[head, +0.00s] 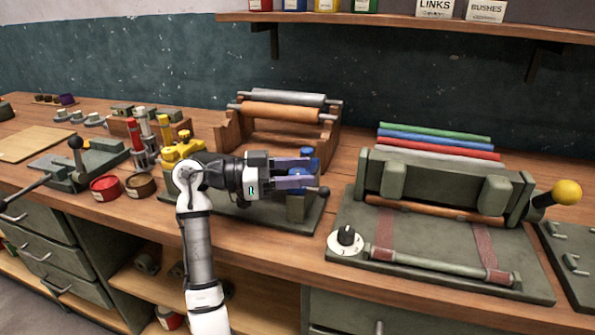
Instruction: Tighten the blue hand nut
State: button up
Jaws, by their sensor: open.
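My gripper (314,173) is open, pointing right above a green metal plate (262,212) on the bench. A small blue knob (307,152) shows just beyond the upper finger; it may be the blue hand nut.
A yellow clamp-like part (181,150) stands behind my arm. A wooden roller stand (280,112) is behind the plate. A green press (440,215) with a yellow-knobbed handle (566,192) stands at right. Red (106,188) and brown (140,185) tins sit at left. A shelf (420,27) hangs above.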

jog(key=s+a+b, duration=0.1)
jog(key=a+b, duration=0.1)
jog(key=a, duration=1.1)
jog(key=shift+s+a+b, duration=0.15)
jog(key=shift+a+b, duration=0.25)
